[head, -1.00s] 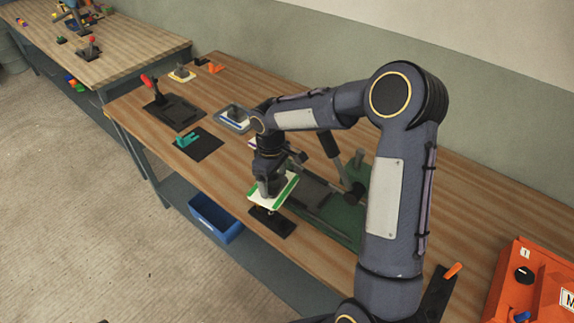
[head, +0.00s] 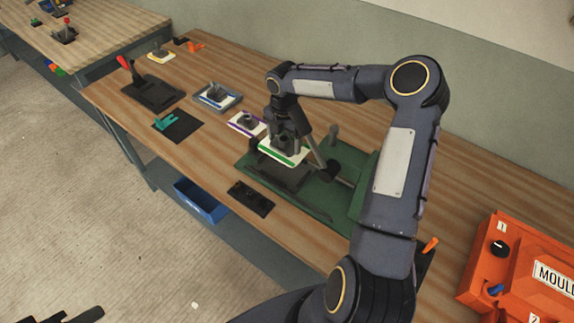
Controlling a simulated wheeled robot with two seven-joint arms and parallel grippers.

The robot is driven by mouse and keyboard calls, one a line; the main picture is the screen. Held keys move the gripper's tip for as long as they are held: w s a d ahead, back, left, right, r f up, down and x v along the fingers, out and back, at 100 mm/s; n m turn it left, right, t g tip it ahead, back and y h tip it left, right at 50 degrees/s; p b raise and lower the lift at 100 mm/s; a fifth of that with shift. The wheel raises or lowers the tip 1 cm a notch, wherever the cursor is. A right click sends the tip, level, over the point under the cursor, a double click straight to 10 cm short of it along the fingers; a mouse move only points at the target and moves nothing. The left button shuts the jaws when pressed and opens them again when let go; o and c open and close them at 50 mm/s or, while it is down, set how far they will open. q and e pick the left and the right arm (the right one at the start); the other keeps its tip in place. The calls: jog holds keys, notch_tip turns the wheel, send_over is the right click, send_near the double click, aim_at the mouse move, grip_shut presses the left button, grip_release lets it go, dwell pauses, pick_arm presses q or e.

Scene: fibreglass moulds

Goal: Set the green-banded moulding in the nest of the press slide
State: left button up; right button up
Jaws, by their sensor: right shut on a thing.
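My right gripper (head: 286,147) is shut on the green-banded moulding (head: 270,152), a white plate with a green stripe. It holds the moulding over the green press (head: 345,205), above the far part of the dark slide (head: 290,178). The moulding hides part of the slide, and I cannot tell whether they touch. The nest is not clearly visible. A dark piece at the bottom left edge (head: 80,316) looks like my left gripper, mostly cut off.
A purple-banded moulding (head: 243,124) lies just left of the press, with a blue-banded one in a tray (head: 217,98) beyond. An orange control box (head: 525,262) stands at right. A blue bin (head: 200,203) sits below.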

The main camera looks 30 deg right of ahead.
send_over(284, 167)
notch_tip(284, 167, down, 6)
jog(key=shift+r, duration=0.15)
notch_tip(284, 167, down, 3)
jog(key=shift+r+b, duration=0.2)
jog(key=shift+b, duration=0.15)
jog(key=shift+f, duration=0.2)
jog(key=shift+f, duration=0.2)
jog(key=o, duration=0.8)
jog(key=shift+f, duration=0.1)
jog(key=o, duration=0.5)
jog(key=shift+c, duration=0.2)
